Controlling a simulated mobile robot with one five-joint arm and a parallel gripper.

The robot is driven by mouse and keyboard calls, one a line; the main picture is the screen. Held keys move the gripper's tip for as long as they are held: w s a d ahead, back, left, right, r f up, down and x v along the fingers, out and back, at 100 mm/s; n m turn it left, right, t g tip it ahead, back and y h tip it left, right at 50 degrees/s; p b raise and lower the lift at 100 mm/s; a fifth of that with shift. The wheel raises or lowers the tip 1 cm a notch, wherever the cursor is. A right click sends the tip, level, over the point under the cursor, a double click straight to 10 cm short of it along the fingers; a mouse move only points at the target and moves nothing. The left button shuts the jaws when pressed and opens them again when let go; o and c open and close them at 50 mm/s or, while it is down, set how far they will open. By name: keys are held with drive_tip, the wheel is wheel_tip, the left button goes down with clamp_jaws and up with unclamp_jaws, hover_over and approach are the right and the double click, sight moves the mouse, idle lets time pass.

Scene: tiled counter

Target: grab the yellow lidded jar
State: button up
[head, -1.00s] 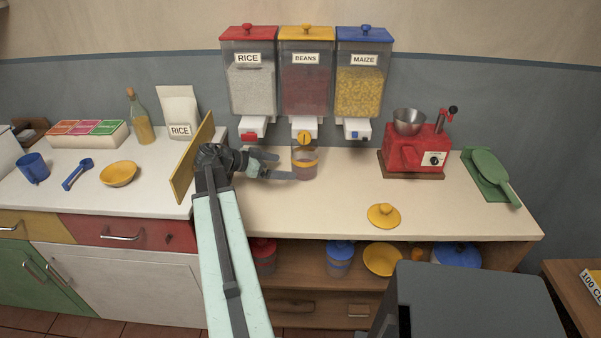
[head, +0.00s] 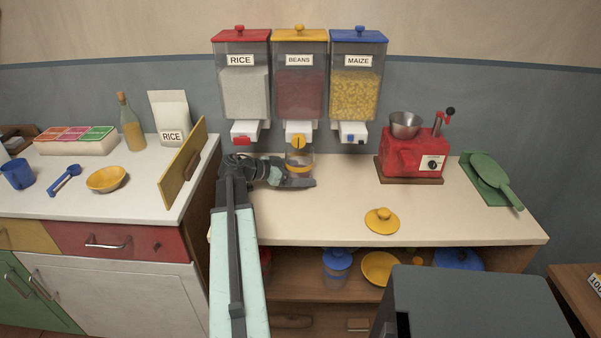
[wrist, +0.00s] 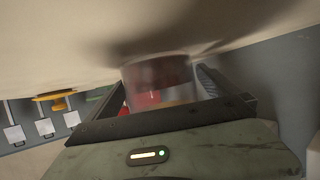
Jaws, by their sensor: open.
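A clear jar with a yellow band (head: 299,161) stands on the counter below the beans dispenser, its top uncovered. A yellow lid with a knob (head: 382,221) lies apart on the counter, to the front right. My gripper (head: 300,179) is open, low over the counter at the jar, and its near finger hides the jar's lower part. In the wrist view the jar (wrist: 160,78) shows between the two fingers of my gripper (wrist: 170,100). I cannot tell whether either finger touches it.
The beans dispenser (head: 299,90) hangs just above the jar, between rice and maize dispensers. A yellow panel (head: 182,165) stands upright left of my arm. A red grinder (head: 412,152) stands to the right. The counter between the jar and the lid is clear. Another blue-lidded jar (head: 337,268) sits on the shelf below.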

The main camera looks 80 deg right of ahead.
drive_tip(key=shift+s+d, duration=0.1)
drive_tip(key=c, duration=2.1)
drive_tip(key=shift+o, duration=0.2)
drive_tip(key=shift+r, duration=0.1)
